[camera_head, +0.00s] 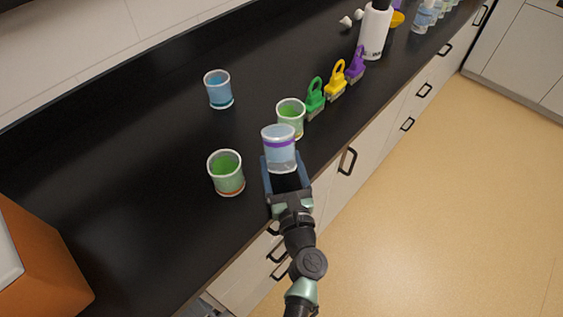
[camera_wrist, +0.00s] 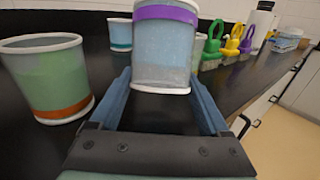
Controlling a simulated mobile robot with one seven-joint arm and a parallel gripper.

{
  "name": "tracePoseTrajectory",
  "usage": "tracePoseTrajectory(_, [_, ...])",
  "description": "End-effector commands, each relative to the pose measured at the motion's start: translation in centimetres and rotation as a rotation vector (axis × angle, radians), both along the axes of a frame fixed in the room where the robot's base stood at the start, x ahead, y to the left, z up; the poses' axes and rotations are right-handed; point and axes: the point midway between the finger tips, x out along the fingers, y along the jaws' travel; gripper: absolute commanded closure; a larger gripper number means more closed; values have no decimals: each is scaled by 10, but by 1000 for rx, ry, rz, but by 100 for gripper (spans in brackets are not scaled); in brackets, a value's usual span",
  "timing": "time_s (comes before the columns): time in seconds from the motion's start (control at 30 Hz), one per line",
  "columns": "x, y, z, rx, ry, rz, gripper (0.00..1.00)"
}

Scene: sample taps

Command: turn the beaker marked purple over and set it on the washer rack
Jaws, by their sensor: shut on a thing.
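The beaker with the purple band (camera_head: 279,150) is pale blue and held between the fingers of my gripper (camera_head: 286,176). It also fills the top middle of the wrist view (camera_wrist: 165,48). Its band is at the upper end and its pale rim at the lower end, so it appears upside down, unlike the beakers around it. My gripper (camera_wrist: 163,95) is shut on it near the front edge of the black counter (camera_head: 150,165). It looks raised off the counter, though the exact gap is unclear. I cannot make out a washer rack in either view.
A green beaker with an orange band (camera_head: 227,176) stands close left, another green beaker (camera_head: 291,114) just behind, and a blue beaker (camera_head: 219,90) farther back. Green (camera_head: 315,97), yellow (camera_head: 336,80) and purple (camera_head: 357,64) handled tools line the right. An orange box (camera_head: 40,265) is lower left.

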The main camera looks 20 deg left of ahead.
Motion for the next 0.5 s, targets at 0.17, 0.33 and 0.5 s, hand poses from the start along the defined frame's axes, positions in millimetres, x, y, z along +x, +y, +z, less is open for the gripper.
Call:
tracePoseTrajectory(0.17, [0, 0, -7, 0, 0, 0, 73])
tracePoseTrajectory(0.33, [0, 0, -8, -2, 2, 0, 73])
tracePoseTrajectory(0.5, [-1, 0, -9, -3, 4, 0, 0])
